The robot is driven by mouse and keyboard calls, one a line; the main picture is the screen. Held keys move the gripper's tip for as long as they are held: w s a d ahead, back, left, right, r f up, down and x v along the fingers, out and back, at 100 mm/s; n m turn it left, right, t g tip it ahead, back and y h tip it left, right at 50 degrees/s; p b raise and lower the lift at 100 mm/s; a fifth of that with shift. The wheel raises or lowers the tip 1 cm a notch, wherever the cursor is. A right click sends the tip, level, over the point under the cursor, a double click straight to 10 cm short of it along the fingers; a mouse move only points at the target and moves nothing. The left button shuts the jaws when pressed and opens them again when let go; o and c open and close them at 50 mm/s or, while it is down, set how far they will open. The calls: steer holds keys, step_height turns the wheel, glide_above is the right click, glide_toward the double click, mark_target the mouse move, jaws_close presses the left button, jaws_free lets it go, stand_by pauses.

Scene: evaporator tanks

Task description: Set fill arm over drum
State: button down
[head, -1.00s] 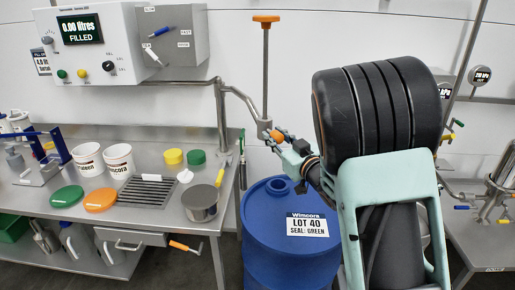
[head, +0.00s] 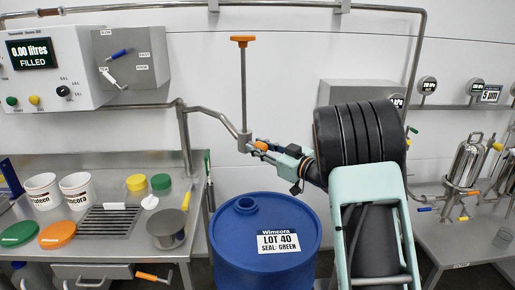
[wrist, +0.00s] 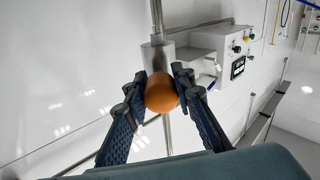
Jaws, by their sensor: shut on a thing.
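The fill arm (head: 213,115) is a jointed steel pipe from the wall, ending in an upright tube with an orange T-handle on top. Its lower end is above the blue drum (head: 265,262) and apart from it. In the head view that end lines up roughly with the open bung hole (head: 246,205); depth is hard to judge. My gripper (head: 262,146) is shut on the fill arm's orange ball knob (wrist: 162,92), which shows between both fingers in the wrist view. The drum's label reads LOT 40, SEAL: GREEN.
A steel bench at left holds white buckets (head: 76,190), orange and green lids, a grate (head: 108,220), yellow and green caps and a steel pot (head: 167,228). The control box (head: 46,66) reads 0.00 litres. Steel vessels (head: 466,160) stand on the right bench.

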steer(key=shift+w+d+r, duration=0.25)
steer(key=shift+d+r, duration=0.05)
steer(key=shift+d, duration=0.1)
steer(key=c, duration=1.9)
jaws_free()
steer(key=shift+c, duration=0.2)
steer(key=o, duration=0.3)
steer(key=shift+w+f, duration=0.15)
steer(key=shift+o, duration=0.2)
steer(key=shift+f, duration=0.1)
steer(key=shift+s, duration=0.2)
steer(key=v, duration=1.1)
steer(key=shift+s+d, duration=0.25)
